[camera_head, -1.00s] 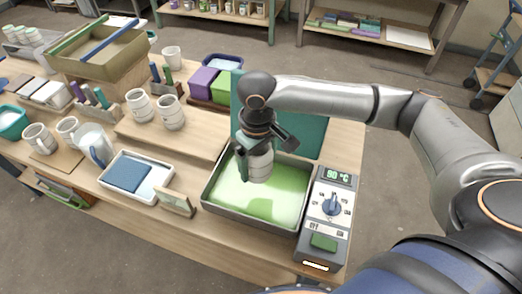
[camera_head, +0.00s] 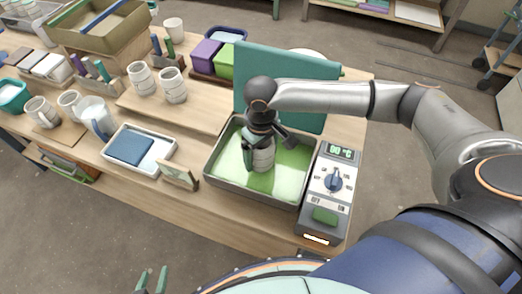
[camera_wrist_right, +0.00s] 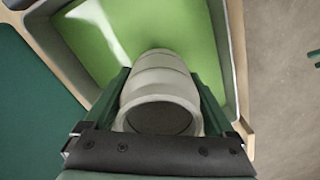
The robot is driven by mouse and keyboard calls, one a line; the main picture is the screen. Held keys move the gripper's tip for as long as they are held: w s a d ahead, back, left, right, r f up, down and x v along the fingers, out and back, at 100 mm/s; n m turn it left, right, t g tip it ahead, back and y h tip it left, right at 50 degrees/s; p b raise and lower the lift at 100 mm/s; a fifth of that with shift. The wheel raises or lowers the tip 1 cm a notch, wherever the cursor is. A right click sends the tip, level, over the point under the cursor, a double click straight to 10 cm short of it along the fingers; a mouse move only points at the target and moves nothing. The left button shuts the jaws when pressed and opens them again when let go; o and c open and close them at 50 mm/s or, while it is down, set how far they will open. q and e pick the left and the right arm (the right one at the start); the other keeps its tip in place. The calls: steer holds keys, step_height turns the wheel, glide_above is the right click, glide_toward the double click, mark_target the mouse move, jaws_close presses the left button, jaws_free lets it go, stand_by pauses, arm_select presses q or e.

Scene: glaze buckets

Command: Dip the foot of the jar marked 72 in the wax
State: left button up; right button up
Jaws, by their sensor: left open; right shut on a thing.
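A pale grey jar (camera_head: 263,160) stands upright over the wax tray (camera_head: 215,162), a dark-rimmed tray of light green wax (camera_head: 225,168). My right gripper (camera_head: 262,143) is shut around the jar from above. In the right wrist view, the jar (camera_wrist_right: 160,82) sits between the green fingers of the gripper (camera_wrist_right: 160,95), its open mouth facing the camera and its far end against the green wax. The foot is at or very near the wax surface; I cannot tell how deep. No number is readable on it. My left gripper (camera_head: 152,281) is open and empty at the bottom edge.
A control box (camera_head: 330,185) with dial and display adjoins the tray's right side. A teal panel (camera_head: 290,85) stands behind it. A white tray with a blue sponge (camera_head: 130,148) and a small stand (camera_head: 180,173) are to the left. Two banded jars (camera_head: 173,85) stand on a board.

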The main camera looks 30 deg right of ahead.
steer(key=shift+f, duration=1.05)
steer(key=shift+r, duration=0.15)
stand_by(1.3)
steer(key=shift+r, duration=1)
stand_by(0.9)
steer(key=shift+r, duration=3.75)
